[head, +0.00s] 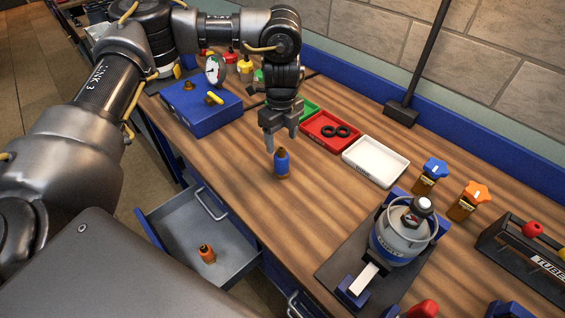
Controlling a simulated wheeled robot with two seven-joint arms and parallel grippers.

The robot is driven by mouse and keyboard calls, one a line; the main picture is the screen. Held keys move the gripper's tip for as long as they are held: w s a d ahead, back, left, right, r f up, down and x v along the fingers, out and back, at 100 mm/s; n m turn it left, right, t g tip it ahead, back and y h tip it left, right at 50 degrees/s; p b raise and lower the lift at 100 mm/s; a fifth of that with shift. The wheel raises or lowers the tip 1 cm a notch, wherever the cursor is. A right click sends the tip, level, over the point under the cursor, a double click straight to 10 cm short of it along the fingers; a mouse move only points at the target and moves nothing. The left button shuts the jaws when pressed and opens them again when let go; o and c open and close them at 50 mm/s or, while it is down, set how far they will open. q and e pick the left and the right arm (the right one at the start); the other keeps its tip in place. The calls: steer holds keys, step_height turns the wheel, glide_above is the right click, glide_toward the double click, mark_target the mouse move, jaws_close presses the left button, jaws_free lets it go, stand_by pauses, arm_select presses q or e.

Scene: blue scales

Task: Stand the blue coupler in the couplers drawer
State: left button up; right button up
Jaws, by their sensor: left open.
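The blue coupler (282,163) stands upright on the wooden worktop, blue on top with a brass-coloured base. My left gripper (281,143) is open above it, fingers pointing down, with the fingertips near the coupler's top; I cannot tell whether they touch it. An open grey drawer (167,222) juts out below the worktop's front edge. An orange coupler (207,254) stands inside it, towards the drawer's near right part. My right gripper is not in view.
A blue box with a gauge (202,108) stands behind left. Green, red (318,138) and white (375,163) trays line the back. A canister (402,232) on a dark plate stands at right, near blue and orange knobbed valves (430,176). Bare worktop lies around the coupler.

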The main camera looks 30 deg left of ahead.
mark_target(281, 158)
arm_select(q)
steer(key=shift+f, duration=1.5)
steer(key=shift+d, duration=0.1)
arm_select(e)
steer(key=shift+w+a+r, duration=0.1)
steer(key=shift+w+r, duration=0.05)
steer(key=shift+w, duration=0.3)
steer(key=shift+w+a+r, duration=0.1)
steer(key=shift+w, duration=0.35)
arm_select(q)
steer(key=f, duration=0.1)
steer(key=f+p, duration=0.1)
steer(key=f, duration=0.1)
steer(key=f+p, duration=0.1)
steer(key=shift+s+f, duration=0.25)
steer(key=shift+s, duration=0.15)
steer(key=shift+f, duration=0.35)
steer(key=shift+d, duration=0.1)
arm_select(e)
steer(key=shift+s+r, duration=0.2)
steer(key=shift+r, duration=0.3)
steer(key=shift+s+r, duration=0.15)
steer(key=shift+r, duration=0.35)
arm_select(q)
steer(key=shift+c, duration=0.2)
steer(key=c, duration=1.3)
